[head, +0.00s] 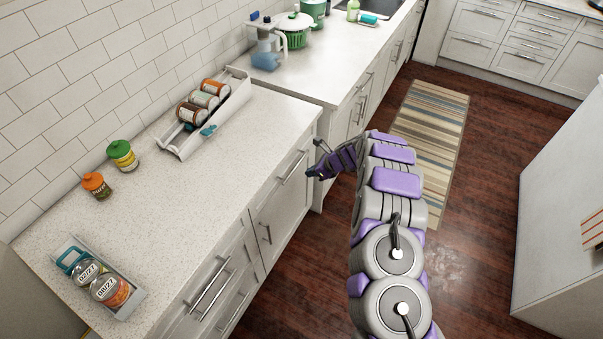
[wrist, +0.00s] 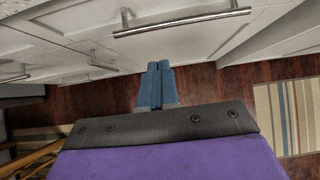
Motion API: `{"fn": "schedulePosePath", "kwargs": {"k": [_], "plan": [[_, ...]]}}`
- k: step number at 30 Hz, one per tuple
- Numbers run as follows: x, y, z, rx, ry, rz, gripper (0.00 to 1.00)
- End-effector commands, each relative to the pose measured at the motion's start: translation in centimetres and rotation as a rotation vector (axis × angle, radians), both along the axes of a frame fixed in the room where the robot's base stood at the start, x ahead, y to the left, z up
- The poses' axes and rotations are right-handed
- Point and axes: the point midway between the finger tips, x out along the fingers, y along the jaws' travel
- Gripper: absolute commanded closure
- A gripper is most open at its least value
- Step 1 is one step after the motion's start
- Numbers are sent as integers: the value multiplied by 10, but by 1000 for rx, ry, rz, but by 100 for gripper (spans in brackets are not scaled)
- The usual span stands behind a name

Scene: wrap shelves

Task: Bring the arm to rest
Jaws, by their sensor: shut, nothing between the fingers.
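My gripper (head: 312,172) is at the end of my purple and grey arm, in front of the cabinet fronts and beside the counter's edge in the head view. In the wrist view its two blue-grey fingertips (wrist: 157,82) lie together, with nothing between them. The arm stretches forward over the floor, and the gripper points left toward the cabinets.
Close by are a drawer handle (head: 293,167) and the counter (head: 240,150). The counter bears a white rack (head: 178,150) of cans, two jars (head: 122,155) and a small tray (head: 133,302) of jars. A striped rug (head: 440,110) lies on the open floor.

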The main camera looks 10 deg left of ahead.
Motion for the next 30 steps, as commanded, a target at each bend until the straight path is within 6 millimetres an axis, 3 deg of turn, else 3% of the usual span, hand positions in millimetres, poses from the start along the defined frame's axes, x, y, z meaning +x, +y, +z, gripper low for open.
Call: {"fn": "schedulePosePath", "kwargs": {"k": [3, 9, 23, 26, 30], "plan": [[-3, -15, 23, 3, -5, -3, 100], [-9, -30, 41, -1, -2, -3, 100], [-15, -34, 59, -2, -15, 28, 100], [-27, -30, 81, -4, -41, 97, 100], [-52, -25, 128, -16, -109, 248, 100]]}}
